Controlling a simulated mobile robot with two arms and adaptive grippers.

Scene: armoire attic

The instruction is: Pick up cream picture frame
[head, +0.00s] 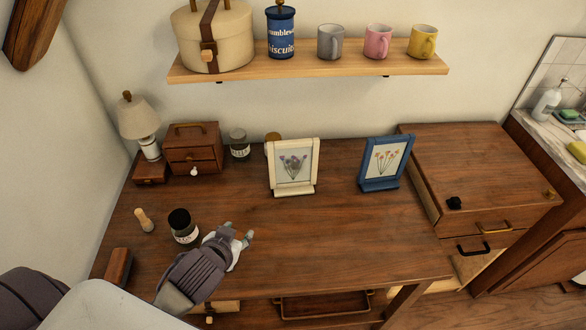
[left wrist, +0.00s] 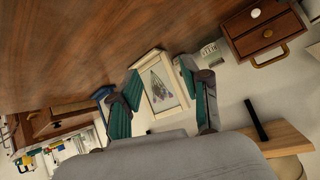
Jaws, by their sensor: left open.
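The cream picture frame (head: 276,178) stands upright on the wooden table, with a drawing of purple flowers in it. In the left wrist view the cream picture frame (left wrist: 147,100) shows between my fingers, some way beyond them. My left gripper (head: 240,236) is open and empty over the table, to the left of the frame and nearer to me, apart from it. Its two fingers also show in the left wrist view (left wrist: 159,76). My right gripper is not in view.
A blue picture frame (head: 381,185) stands to the right. A dark jar (head: 184,230) is close by my left gripper. A small drawer box (head: 193,155), a lamp (head: 139,119) and a glass jar (head: 239,146) stand at the back left. A shelf (head: 310,65) hangs above. The table's front middle is clear.

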